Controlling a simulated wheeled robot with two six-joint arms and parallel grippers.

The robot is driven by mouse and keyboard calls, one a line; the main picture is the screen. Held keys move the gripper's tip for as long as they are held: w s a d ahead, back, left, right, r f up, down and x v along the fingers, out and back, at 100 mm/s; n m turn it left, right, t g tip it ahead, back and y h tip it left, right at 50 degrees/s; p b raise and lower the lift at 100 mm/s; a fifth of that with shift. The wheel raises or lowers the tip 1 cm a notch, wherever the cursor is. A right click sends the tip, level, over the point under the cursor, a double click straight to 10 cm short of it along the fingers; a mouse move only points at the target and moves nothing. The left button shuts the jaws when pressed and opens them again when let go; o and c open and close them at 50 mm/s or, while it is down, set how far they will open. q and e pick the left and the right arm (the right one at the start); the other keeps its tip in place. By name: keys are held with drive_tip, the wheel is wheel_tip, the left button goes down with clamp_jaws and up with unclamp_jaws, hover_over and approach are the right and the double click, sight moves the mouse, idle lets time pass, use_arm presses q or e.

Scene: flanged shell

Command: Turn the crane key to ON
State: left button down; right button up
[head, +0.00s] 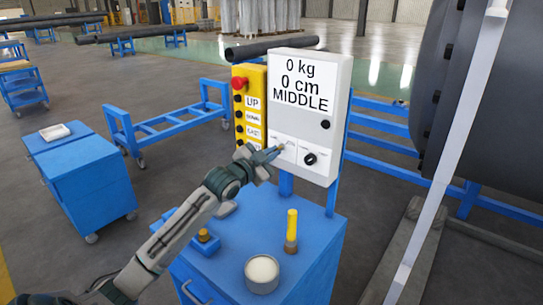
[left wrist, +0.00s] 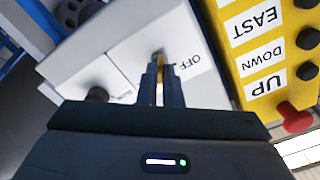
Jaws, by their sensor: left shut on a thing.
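The white control box (head: 309,115) stands upright on a blue cart, its screen reading 0 kg, 0 cm, MIDDLE. My left gripper (head: 277,151) is at the left part of the box's lower panel. In the left wrist view its fingers (left wrist: 158,84) are shut on the crane key (left wrist: 160,61), a small brass-coloured piece at the panel, mostly hidden between them. An OFF label (left wrist: 189,62) shows beside the key. An ON label cannot be made out. A black rotary knob (head: 310,158) sits right of the key in the head view. My right gripper is out of view.
A yellow button pendant (head: 250,108) with a red button hangs close left of the box. The blue cart top (head: 318,225) carries a round tin (head: 262,275) and a yellow-handled tool (head: 292,228). A large dark flanged shell (head: 490,100) stands at right.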

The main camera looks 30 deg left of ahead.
use_arm(q)
drive_tip(key=shift+m, duration=1)
drive_tip(key=c, duration=1.6)
unclamp_jaws()
